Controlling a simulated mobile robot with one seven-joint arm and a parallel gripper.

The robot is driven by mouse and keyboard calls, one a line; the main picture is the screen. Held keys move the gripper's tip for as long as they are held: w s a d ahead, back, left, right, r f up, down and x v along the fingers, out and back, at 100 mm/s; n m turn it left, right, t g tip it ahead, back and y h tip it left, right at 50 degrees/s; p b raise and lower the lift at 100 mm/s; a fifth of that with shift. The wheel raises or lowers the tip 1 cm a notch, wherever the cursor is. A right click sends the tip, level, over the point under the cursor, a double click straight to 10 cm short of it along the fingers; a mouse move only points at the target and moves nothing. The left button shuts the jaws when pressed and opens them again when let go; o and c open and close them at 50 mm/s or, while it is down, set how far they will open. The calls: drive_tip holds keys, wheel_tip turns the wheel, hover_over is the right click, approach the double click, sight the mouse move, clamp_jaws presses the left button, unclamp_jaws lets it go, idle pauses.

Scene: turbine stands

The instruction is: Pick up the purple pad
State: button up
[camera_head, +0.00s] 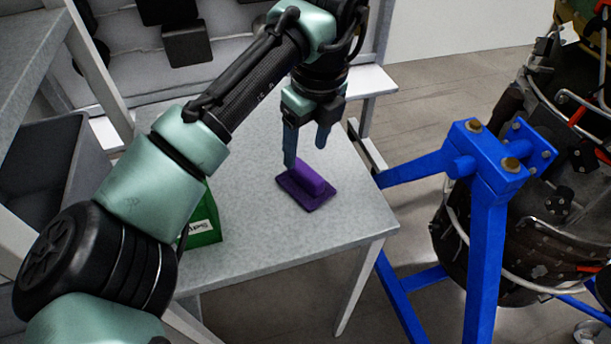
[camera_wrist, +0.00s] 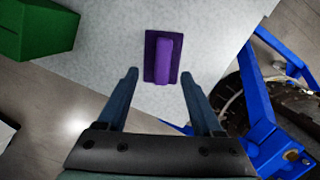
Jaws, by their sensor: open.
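The purple pad (camera_head: 308,185) lies flat on the grey table, a dark purple base with a brighter raised purple grip on top. In the wrist view the pad (camera_wrist: 163,58) lies beyond my fingertips, roughly in line with the gap between them. My gripper (camera_head: 306,152) is open and points down above the table near the pad, with its left finger close to the pad's far-left side. The wrist view shows both fingers of my gripper (camera_wrist: 160,75) apart with nothing between them. Whether a finger touches the pad, I cannot tell.
The grey table (camera_head: 270,245) has bare surface around the pad. A green box (camera_head: 204,222) stands to the left, partly hidden by my arm. A blue stand (camera_head: 488,200) holding a large turbine (camera_head: 490,250) is at the right. A dark bin (camera_head: 50,165) sits at the left.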

sight(306, 169)
drive_tip(key=f, duration=0.5)
drive_tip(key=w+f, duration=0.1)
drive_tip(key=f, duration=0.1)
drive_tip(key=shift+a+f, duration=0.1)
drive_tip(key=shift+f, duration=0.05)
clamp_jaws()
